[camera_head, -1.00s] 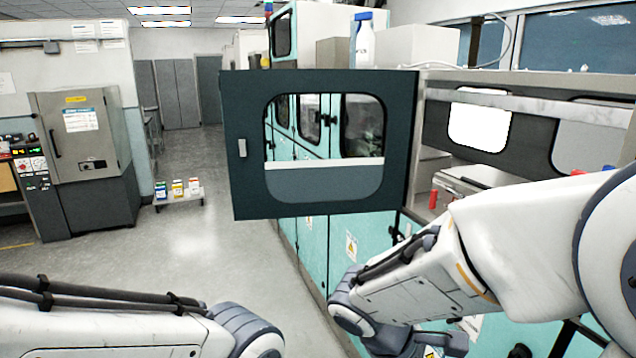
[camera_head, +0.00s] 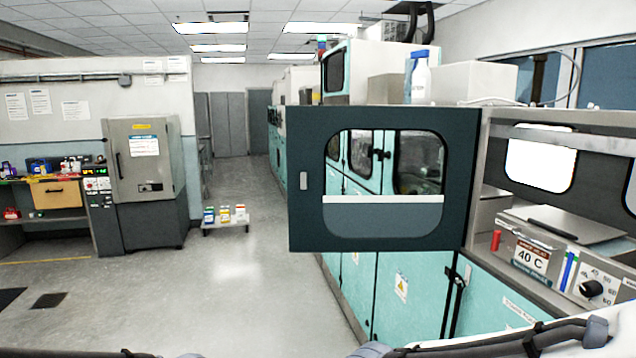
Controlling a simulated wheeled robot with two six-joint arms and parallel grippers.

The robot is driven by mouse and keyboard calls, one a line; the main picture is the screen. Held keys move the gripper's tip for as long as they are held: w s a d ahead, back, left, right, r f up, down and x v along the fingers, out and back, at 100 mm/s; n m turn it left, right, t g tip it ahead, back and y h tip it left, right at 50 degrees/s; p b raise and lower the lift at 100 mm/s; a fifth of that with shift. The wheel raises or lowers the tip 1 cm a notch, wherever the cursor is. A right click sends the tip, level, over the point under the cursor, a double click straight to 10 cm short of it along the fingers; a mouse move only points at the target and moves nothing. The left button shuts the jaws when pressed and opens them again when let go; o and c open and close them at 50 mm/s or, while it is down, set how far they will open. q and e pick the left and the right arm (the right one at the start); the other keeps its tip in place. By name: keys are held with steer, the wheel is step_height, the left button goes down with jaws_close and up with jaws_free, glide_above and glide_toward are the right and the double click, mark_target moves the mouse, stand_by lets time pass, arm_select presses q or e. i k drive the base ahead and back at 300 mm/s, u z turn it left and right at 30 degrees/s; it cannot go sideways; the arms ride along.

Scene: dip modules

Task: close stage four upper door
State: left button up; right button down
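The upper door (camera_head: 385,240) is a dark teal panel with a rounded window and a small pale handle (camera_head: 304,180) near its left edge. It stands open, swung out from the machine, with its right edge at the frame of the open upper bay (camera_head: 566,118). I can see through its window to the teal cabinets behind. My two arms show only as slivers along the bottom edge. Neither gripper is in view.
Inside the open bay are a unit marked 40 C (camera_head: 530,259), a red cylinder (camera_head: 495,240) and a dial (camera_head: 591,289). Teal lower doors (camera_head: 408,290) are shut. The floor (camera_head: 230,295) left of the door is clear. A low cart with small boxes (camera_head: 225,226) stands farther back.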

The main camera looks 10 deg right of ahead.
mark_target(319, 223)
steer(key=u, duration=0.65)
steer(key=i, duration=4.8)
steer(key=z, duration=4.85)
